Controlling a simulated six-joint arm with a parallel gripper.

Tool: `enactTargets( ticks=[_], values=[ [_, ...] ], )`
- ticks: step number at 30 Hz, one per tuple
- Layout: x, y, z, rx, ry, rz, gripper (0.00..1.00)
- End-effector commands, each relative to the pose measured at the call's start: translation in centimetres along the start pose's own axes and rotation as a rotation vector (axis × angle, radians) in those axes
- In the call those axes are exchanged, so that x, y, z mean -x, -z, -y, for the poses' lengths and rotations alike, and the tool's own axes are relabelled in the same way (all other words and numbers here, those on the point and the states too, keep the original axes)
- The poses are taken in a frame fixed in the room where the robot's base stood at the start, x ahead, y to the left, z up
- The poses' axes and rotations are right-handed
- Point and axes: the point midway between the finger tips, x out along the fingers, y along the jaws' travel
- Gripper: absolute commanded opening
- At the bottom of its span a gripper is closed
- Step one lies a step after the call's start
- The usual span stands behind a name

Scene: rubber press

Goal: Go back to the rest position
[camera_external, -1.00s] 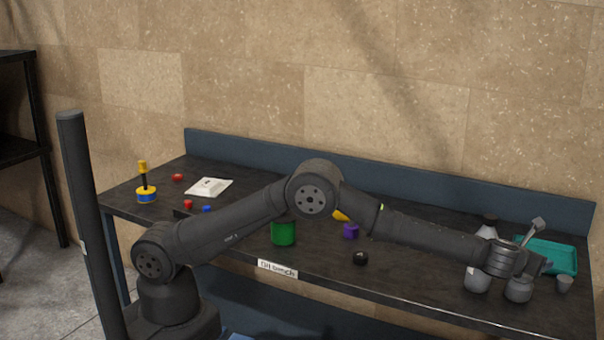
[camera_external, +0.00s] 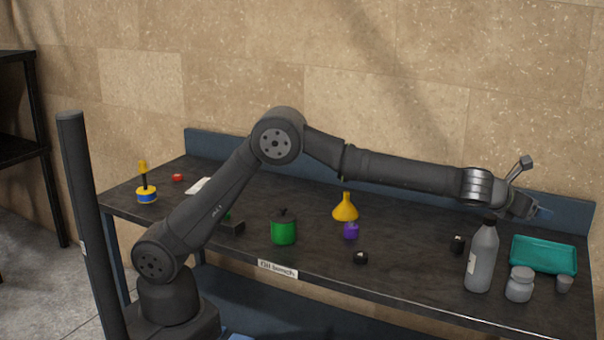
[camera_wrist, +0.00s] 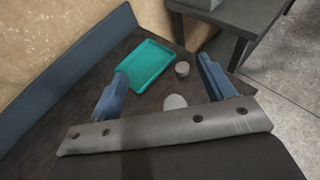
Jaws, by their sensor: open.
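My gripper (camera_external: 541,212) is in the air above the right end of the dark bench (camera_external: 400,282), near the blue back rail. In the wrist view its two blue fingers stand wide apart with nothing between them in grasp; the gripper (camera_wrist: 166,84) is open. Beyond the fingers the wrist view shows the teal tray (camera_wrist: 148,66), a small grey cup (camera_wrist: 182,69) and a round grey lid top (camera_wrist: 175,102), all below on the bench. In the external view my arm is raised, its forearm reaching right over the bench.
A grey bottle (camera_external: 482,262), a grey jar (camera_external: 519,285) and the teal tray (camera_external: 543,255) stand below my gripper. A green pot (camera_external: 284,230), yellow funnel (camera_external: 345,210), purple item (camera_external: 351,231) and black pieces (camera_external: 360,258) stand mid-bench. A yellow-blue stand (camera_external: 147,193) is at left.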

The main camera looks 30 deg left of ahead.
Motion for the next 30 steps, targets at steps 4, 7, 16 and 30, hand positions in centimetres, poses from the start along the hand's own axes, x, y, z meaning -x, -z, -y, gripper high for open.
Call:
enactTargets(
  ticks=[4, 7, 16, 30],
  values=[
    [-0.3, -1.3, -3.0, -0.009, 0.02, -0.001, 0.75],
    [-0.7, -1.8, -4.9, -0.007, 0.017, 0.0, 0.75],
    [-2.0, -2.9, -10.6, 0.002, -0.008, -0.001, 0.75],
    [-3.5, -1.9, -19.8, 0.013, -0.033, -0.001, 0.75]
  ],
)
